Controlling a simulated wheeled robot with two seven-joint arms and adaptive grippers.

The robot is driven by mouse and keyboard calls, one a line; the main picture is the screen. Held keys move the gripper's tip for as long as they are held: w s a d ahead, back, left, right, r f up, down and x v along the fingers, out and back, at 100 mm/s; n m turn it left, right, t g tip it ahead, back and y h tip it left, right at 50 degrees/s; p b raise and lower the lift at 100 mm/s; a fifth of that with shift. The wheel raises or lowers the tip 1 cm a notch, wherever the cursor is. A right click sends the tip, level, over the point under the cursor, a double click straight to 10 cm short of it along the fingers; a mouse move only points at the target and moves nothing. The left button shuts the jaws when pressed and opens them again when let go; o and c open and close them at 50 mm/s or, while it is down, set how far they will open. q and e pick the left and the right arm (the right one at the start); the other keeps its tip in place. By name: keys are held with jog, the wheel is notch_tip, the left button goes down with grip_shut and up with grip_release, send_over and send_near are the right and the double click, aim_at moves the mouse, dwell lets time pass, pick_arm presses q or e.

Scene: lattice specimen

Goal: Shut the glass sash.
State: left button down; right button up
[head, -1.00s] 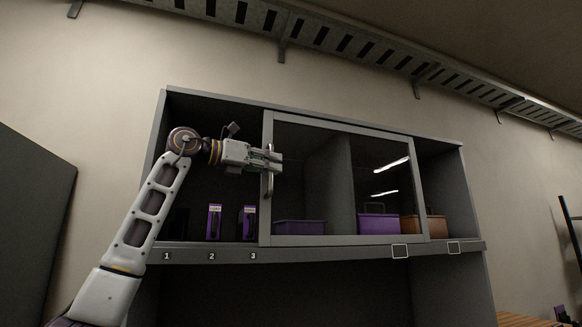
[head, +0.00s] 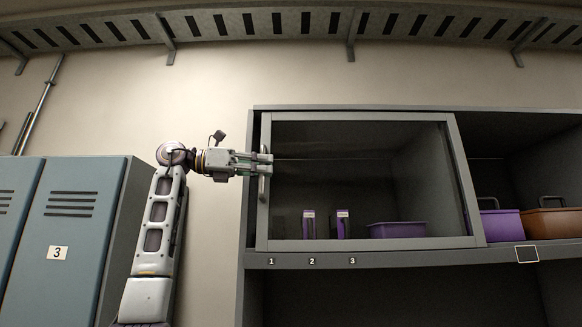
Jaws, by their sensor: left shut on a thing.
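The glass sash (head: 456,160) is a grey-framed pane on the front of the grey cabinet. It covers the left part, in front of the numbers 1, 2 and 3, and its left edge is close to the cabinet's left wall (head: 249,180). A narrow dark strip shows between them. My left gripper (head: 262,164) is shut on the sash's upright handle (head: 262,188) at the left of the frame. The fingers hide the handle's upper part. My right gripper is out of view.
Two small purple boxes (head: 309,225) and a purple bin (head: 398,230) stand behind the glass. Another purple bin (head: 503,226) and an orange-brown bin (head: 552,224) stand in the uncovered right part. Blue-grey lockers (head: 75,240) stand at the left, beside my arm.

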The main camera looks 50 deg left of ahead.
pick_arm(q)
jog(key=v, duration=0.3)
jog(key=shift+w+a+r, duration=0.15)
jog(key=shift+a, duration=0.1)
jog(key=c, duration=1.7)
grip_release()
jog(key=shift+o, duration=1.2)
jog(key=shift+s+a, duration=0.2)
jog(key=shift+w+d, duration=0.15)
jog(key=v, duration=1.2)
